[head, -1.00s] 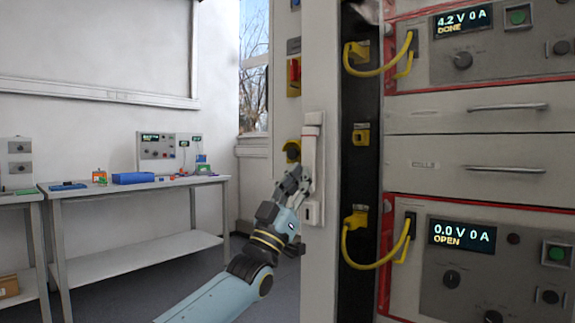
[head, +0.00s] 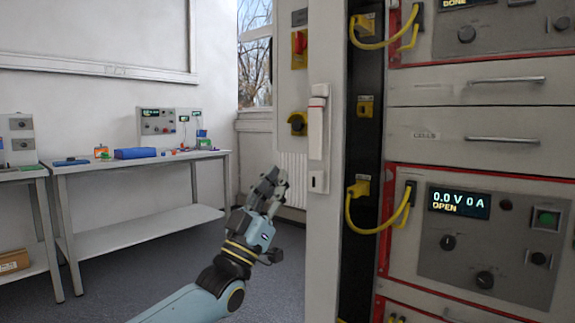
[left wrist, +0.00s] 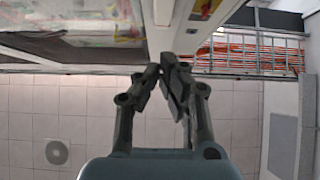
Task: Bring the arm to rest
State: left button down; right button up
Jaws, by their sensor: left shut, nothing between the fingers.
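My left arm comes in from the lower left in the head view. Its gripper (head: 274,180) points up and stands in free air to the left of the cabinet door edge, apart from the white door handle (head: 317,125). The fingers are shut and hold nothing. The left wrist view shows the same gripper (left wrist: 167,62) with its fingertips together, near a pale panel edge. My right gripper is not in view.
The cycler cabinet (head: 430,120) fills the right side, with yellow cables (head: 357,222) and a lower display reading 0.0 V 0 A OPEN. A bench (head: 130,170) with a blue box (head: 135,153) stands at the left. Floor between bench and cabinet is clear.

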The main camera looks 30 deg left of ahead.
pick_arm(q)
jog(key=shift+v, duration=0.9)
jog(key=s+d+f+n+g+y, duration=0.1)
jog(key=s+f+g, duration=0.35)
jog(key=f, duration=1.05)
jog(key=s+f+g+y, duration=0.1)
jog(key=s+f+g, duration=0.4)
jog(key=f, duration=1.1)
jog(key=s+d+f+n+g+y, duration=0.1)
jog(key=s+f+g, duration=0.4)
jog(key=f, duration=1)
jog(key=s+d+f+g, duration=0.1)
jog(key=s+f+g, duration=0.1)
jog(key=s+f, duration=0.6)
jog(key=s+d+f+g, duration=0.1)
jog(key=s+f+g, duration=0.3)
jog(key=s, duration=0.6)
jog(key=s+f+g, duration=0.3)
jog(key=s+f, duration=0.1)
jog(key=s, duration=0.6)
jog(key=s+d+f+m+g, duration=0.1)
jog(key=s+f+g, duration=0.2)
jog(key=s, duration=0.8)
jog(key=shift+f, duration=0.8)
